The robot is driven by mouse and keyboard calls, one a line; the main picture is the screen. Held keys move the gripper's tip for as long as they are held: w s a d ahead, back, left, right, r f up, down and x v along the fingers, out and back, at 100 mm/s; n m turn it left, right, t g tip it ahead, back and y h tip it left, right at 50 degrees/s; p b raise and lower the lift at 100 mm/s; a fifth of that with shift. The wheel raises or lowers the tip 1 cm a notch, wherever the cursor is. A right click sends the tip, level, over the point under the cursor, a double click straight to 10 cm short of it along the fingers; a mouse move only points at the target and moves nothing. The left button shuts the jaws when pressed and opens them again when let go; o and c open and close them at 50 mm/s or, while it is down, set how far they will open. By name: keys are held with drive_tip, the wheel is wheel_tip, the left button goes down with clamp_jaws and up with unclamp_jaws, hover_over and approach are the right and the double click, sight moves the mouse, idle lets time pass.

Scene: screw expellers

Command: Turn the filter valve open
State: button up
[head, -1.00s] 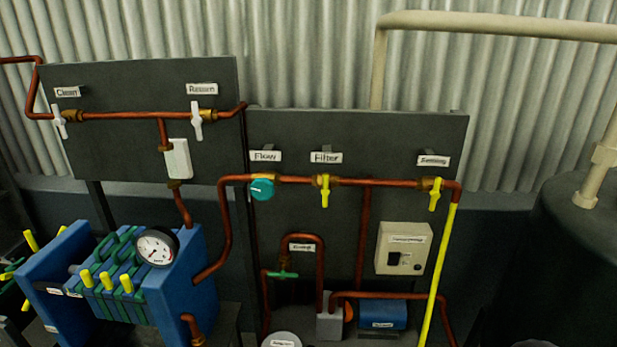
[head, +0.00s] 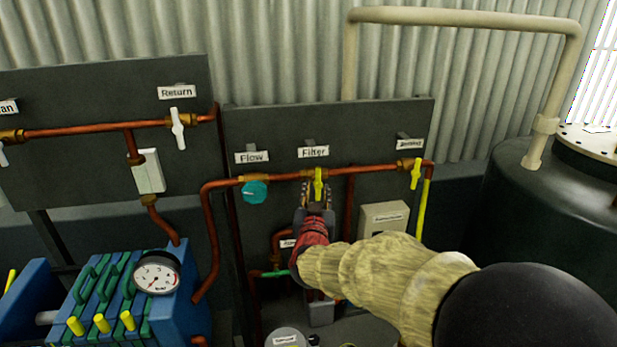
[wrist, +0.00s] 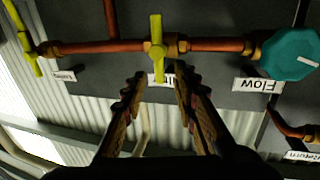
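The filter valve has a yellow handle (head: 318,183) that hangs downward from the copper pipe, across the pipe's run, under the label "Filter" (head: 313,152). In the upside-down wrist view the same handle (wrist: 156,29) points up, with its hub at the pipe. My gripper (head: 317,192) is in front of the valve, and its two fingers show on either side of the handle in the head view. In the wrist view my gripper (wrist: 158,80) is open, with a wide gap between the fingertips. Contact with the handle cannot be told.
The teal flow knob (head: 255,192) is just left of the filter valve. Another yellow valve handle (head: 415,174) is to the right on the same pipe (head: 370,168). A grey box (head: 383,216) and lower pipes sit below. A dark tank (head: 545,205) stands at the right.

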sight(318, 178)
drive_tip(key=shift+w+r, duration=0.15)
drive_tip(key=shift+w, duration=0.4)
drive_tip(key=shift+w+b, duration=0.65)
drive_tip(key=shift+w, duration=2.7)
drive_tip(key=shift+c, duration=1.2)
clamp_jaws()
